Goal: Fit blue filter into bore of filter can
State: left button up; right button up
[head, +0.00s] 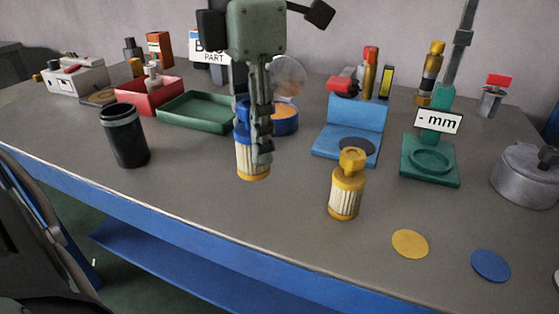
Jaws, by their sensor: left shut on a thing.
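The blue filter (247,160), with a blue top, pleated cream body and yellow bottom rim, is upright at the middle of the table in the head view. My left gripper (261,145) comes down from above and is shut on it, covering part of its top and right side. I cannot tell whether its bottom touches the table. The filter can (124,137), a black open-topped cylinder, stands upright to the left, apart from the filter. The inside of its bore is mostly hidden. My right gripper is not in view.
A yellow-topped filter (346,187) stands to the right. A yellow disc (410,244) and a blue disc (490,265) lie front right. A green tray (196,124), red bin (149,102), blue stand (355,116) and teal gauge base (430,176) stand behind. The front middle is clear.

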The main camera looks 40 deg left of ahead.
pick_arm(q)
jog(key=w, duration=0.1)
jog(key=w+d+f, duration=0.1)
jog(key=w+f, duration=0.1)
jog(key=shift+w+d+f, duration=0.15)
jog(key=shift+d+f, duration=0.05)
jog(key=shift+d, duration=0.15)
notch_tip(320, 180, down, 3)
jog(key=shift+f, duration=0.25)
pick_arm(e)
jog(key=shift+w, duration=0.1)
